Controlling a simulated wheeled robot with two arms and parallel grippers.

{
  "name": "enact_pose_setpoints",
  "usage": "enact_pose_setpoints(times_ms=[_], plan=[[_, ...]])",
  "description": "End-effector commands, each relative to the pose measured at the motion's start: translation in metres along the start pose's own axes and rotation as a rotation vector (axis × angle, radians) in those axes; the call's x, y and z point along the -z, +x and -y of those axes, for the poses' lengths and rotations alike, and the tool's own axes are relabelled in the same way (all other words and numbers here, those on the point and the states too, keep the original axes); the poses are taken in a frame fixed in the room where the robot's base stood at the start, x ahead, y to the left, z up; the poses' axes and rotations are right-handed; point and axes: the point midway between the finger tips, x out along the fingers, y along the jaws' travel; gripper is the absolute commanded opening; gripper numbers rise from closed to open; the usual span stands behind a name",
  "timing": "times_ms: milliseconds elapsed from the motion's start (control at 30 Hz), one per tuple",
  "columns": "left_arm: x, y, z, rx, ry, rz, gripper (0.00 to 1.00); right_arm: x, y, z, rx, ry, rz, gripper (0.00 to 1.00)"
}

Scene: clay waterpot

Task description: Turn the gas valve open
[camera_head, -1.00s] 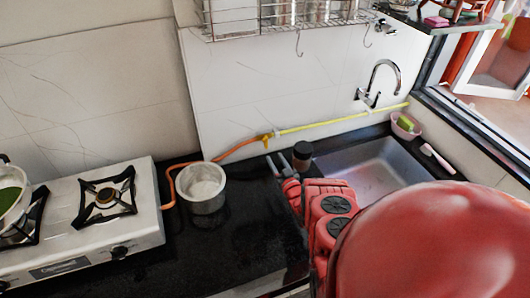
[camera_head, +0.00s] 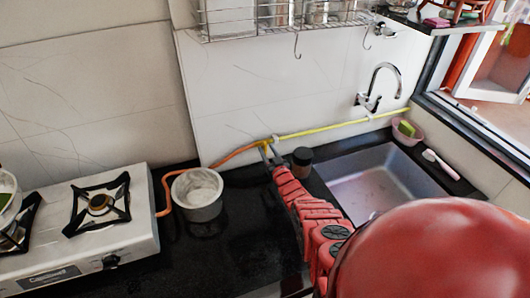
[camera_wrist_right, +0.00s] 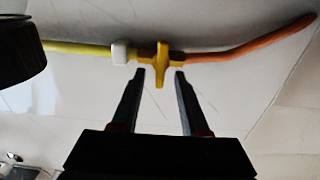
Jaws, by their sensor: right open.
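The gas valve (camera_wrist_right: 162,62) is a small yellow fitting on the pipe along the wall, with a yellow handle pointing away from the pipe in the right wrist view. It joins the yellow pipe (camera_wrist_right: 78,48) to the orange hose (camera_wrist_right: 250,47). In the head view the valve (camera_head: 264,143) sits low on the white tiled wall, partly hidden by my fingers. My right gripper (camera_wrist_right: 158,76) is open, with its two dark fingertips just short of the valve and the handle's end between them. It also shows in the head view (camera_head: 270,153). My left gripper is not in view.
A dark jar (camera_head: 301,162) stands right beside my right gripper. A metal pot (camera_head: 198,194) stands to the left on the black counter (camera_head: 235,245), near the white gas stove (camera_head: 130,240). The sink (camera_head: 380,182) lies to the right. A wire rack (camera_head: 290,22) hangs above.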

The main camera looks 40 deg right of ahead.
Motion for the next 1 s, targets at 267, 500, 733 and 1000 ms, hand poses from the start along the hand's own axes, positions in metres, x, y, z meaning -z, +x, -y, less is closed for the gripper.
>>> enact_pose_setpoints(times_ms=[267,500,733,1000], plan=[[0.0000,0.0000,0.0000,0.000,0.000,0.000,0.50,-0.0002,0.0002,0.0003,0.000,0.000,0.001,0.41],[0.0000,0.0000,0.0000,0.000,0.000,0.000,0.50,-0.0006,0.0000,0.0004,0.000,0.001,0.002,0.00],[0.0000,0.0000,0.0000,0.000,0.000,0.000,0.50,-0.0011,-0.0001,0.0011,0.001,0.001,0.003,0.00],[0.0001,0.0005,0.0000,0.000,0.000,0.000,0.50,-0.0011,0.0000,0.0024,0.003,-0.018,0.003,0.00]])
